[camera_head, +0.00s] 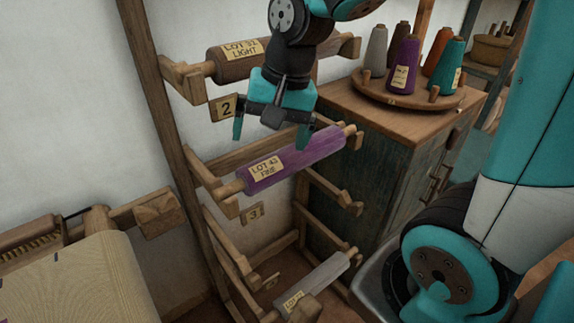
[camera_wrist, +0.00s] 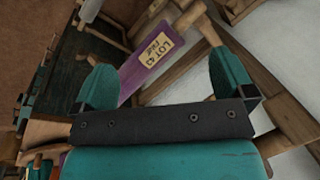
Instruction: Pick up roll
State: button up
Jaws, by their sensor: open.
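A purple roll (camera_head: 293,161) with a tag reading "LOT 43 FINE" lies across the middle arms of a wooden rack. My gripper (camera_head: 268,142) is open and empty, apart from the roll and a little above it. In the wrist view the purple roll (camera_wrist: 158,48) shows between and beyond the two teal fingers (camera_wrist: 166,84). A brown roll (camera_head: 240,60) tagged "LOT 31 LIGHT" lies on the rack's upper arms, partly hidden by my arm. A grey roll (camera_head: 318,280) lies on the lower arms; its tag is too small to read fully.
The wooden rack (camera_head: 158,105) has number plates 2 (camera_head: 225,107) and 3 (camera_head: 252,213). A cabinet (camera_head: 372,165) stands to the right, bearing a round tray (camera_head: 420,103) with several thread cones. Cream cloth (camera_head: 75,275) lies at lower left.

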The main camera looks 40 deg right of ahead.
aim_at(293, 158)
jog(key=w+d+f+m, duration=0.2)
jog(key=d+m, duration=0.1)
jog(key=d, duration=0.1)
jog(key=w+d+f+m+h+b, duration=0.1)
jog(key=w+d+f+m, duration=0.1)
jog(key=d+m, duration=0.2)
jog(key=w+d+f+m+h+b, duration=0.1)
jog(key=w+d+m, duration=0.1)
jog(key=d+m, duration=0.1)
jog(key=shift+w+d+f+m, duration=0.25)
jog(key=shift+d+f+m, duration=0.15)
jog(key=f, duration=0.3)
jog(key=w+f, duration=0.1)
jog(key=f, duration=0.2)
jog(key=shift+w+d+b, duration=0.15)
jog(key=shift+d+b, duration=0.05)
jog(key=shift+b, duration=0.15)
jog(key=shift+w+a+f, duration=0.1)
jog(key=shift+w+f, duration=0.15)
jog(key=shift+f, duration=0.65)
jog(key=shift+w+f, duration=0.3)
jog(key=shift+f, duration=0.55)
jog(key=shift+w+a+f, duration=0.1)
jog(key=shift+w+f, duration=0.15)
jog(key=shift+f, duration=0.65)
jog(key=c, duration=1.2)
jog(key=shift+r, duration=0.1)
jog(key=shift+c, duration=0.9)
jog(key=shift+d, duration=0.1)
